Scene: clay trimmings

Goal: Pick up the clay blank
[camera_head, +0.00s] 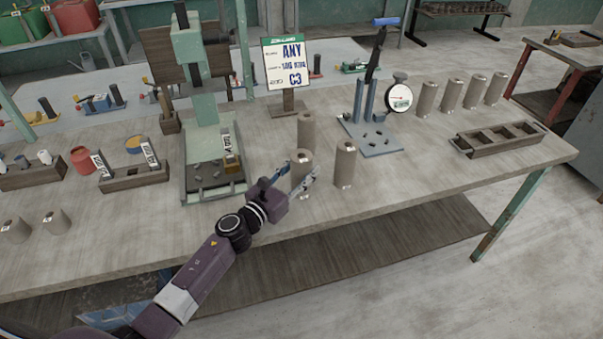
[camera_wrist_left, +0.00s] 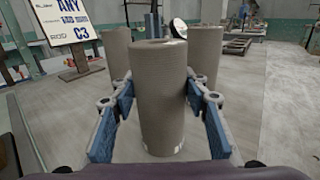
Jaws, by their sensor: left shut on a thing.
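My left gripper (camera_head: 298,171) is shut on an upright grey-brown clay blank (camera_head: 302,158) near the table's front middle. In the left wrist view, this clay blank (camera_wrist_left: 163,95) stands between the two blue finger pads, which flank its sides. I cannot tell whether its base touches the table. A second clay blank (camera_head: 345,165) stands just to its right, and a third (camera_head: 305,131) stands behind it. Both also show behind the held one in the wrist view. My right gripper is not in view.
A sign reading C3 (camera_head: 285,63) stands behind the blanks. A press with a tray (camera_head: 215,192) is on the left, a blue-based gauge stand (camera_head: 376,143) on the right. Several more blanks (camera_head: 452,96) and a wooden rack (camera_head: 497,140) stand further right. The table's front right is clear.

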